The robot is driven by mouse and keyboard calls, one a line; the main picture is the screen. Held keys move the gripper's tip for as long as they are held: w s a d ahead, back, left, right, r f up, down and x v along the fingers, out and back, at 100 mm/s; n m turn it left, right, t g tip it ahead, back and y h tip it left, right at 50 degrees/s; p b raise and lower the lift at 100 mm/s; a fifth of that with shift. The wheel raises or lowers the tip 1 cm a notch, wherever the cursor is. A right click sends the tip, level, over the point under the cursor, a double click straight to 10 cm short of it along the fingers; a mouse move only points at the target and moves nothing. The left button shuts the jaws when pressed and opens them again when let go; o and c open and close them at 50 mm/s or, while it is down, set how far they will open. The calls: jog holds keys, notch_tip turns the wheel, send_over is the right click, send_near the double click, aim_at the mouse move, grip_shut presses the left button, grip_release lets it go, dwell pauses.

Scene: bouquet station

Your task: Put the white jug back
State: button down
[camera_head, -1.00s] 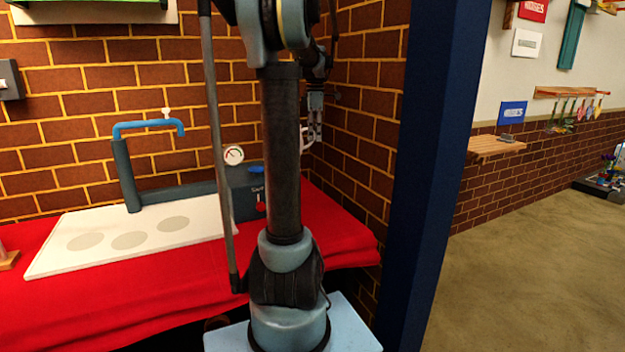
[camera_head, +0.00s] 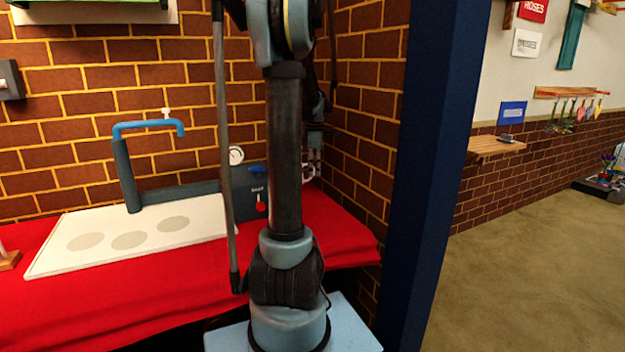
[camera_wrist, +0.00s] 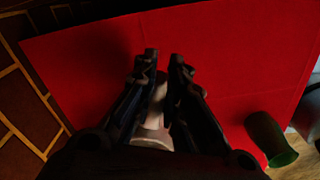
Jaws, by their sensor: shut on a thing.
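My gripper (camera_wrist: 164,57) points down over the red cloth in the wrist view, with its two dark fingers close together. It is shut on a pale thing between the fingers, which looks like the white jug (camera_wrist: 154,118). Only a small part of the jug shows there, and the fingers hide the rest. In the head view, my gripper (camera_head: 315,150) is mostly behind my arm, near the brick corner. A small white part of the jug (camera_head: 308,172) shows below it, low over the back right of the red-covered table (camera_head: 340,225). I cannot tell whether the jug touches the cloth.
A white board (camera_head: 85,225) with several grey discs lies on the table's left part. A blue tap (camera_head: 148,125) and a dark box with a gauge (camera_head: 236,155) stand behind it. A green vessel (camera_wrist: 268,135) is near the cloth's edge. A blue post (camera_head: 430,170) stands right.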

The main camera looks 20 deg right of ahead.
jog(key=shift+f, duration=1.65)
jog(key=c, duration=1.6)
grip_release()
jog(key=shift+f, duration=0.1)
jog(key=shift+c, duration=0.2)
notch_tip(320, 180, up, 12)
jog(key=shift+r, duration=0.1)
jog(key=shift+s, duration=0.1)
